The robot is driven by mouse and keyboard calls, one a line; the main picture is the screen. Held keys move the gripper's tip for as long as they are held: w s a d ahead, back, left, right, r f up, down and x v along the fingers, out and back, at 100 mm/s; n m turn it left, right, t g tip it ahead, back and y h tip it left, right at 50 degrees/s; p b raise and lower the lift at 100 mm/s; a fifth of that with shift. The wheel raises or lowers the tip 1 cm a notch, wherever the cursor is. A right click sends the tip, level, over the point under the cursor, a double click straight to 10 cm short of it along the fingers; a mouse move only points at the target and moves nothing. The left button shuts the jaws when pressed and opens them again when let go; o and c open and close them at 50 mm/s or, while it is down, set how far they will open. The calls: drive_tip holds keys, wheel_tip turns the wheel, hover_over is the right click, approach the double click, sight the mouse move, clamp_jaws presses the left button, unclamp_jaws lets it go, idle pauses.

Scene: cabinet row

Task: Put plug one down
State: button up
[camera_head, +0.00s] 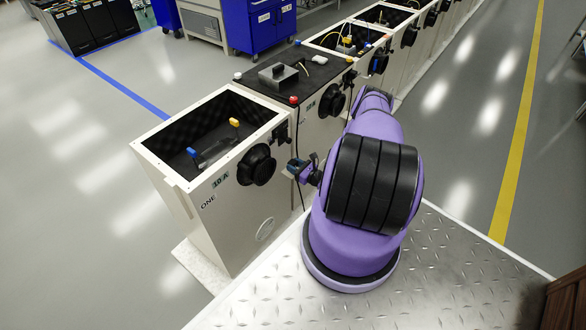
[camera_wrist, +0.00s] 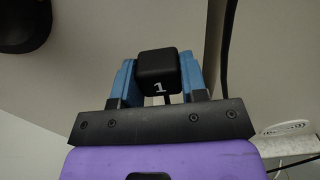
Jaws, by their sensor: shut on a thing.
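Plug one (camera_wrist: 159,72) is a black block marked with a white 1. In the wrist view it sits between the two blue fingers of my gripper (camera_wrist: 160,84), which is shut on it. A dark cord or pin shows just below the block. In the head view my gripper (camera_head: 302,170) is beside the front of the white cabinet marked ONE (camera_head: 212,235), at about the height of its round black knob (camera_head: 256,165). The plug is too small and dark to make out clearly there.
Cabinet ONE has an open, foam-lined top with a blue and a yellow piece inside. A dark cabinet top (camera_head: 315,70) behind it carries a metal box (camera_head: 278,75) and a white item. A black cable hangs between the cabinets. A diamond-plate platform (camera_head: 420,290) lies below my arm.

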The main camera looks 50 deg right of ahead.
drive_tip(key=shift+w+d+f, duration=0.1)
drive_tip(key=shift+w+d, duration=0.25)
drive_tip(key=shift+w, duration=0.25)
drive_tip(key=f, duration=0.3)
drive_tip(key=shift+w+d+f, duration=0.15)
drive_tip(key=shift+w+d, duration=0.05)
drive_tip(key=shift+w, duration=0.15)
drive_tip(key=shift+f, duration=0.15)
drive_tip(key=shift+f, duration=0.4)
drive_tip(key=shift+f, duration=0.15)
drive_tip(key=o, duration=1.1)
drive_tip(key=shift+o, duration=0.4)
drive_tip(key=shift+s+a+f, duration=0.1)
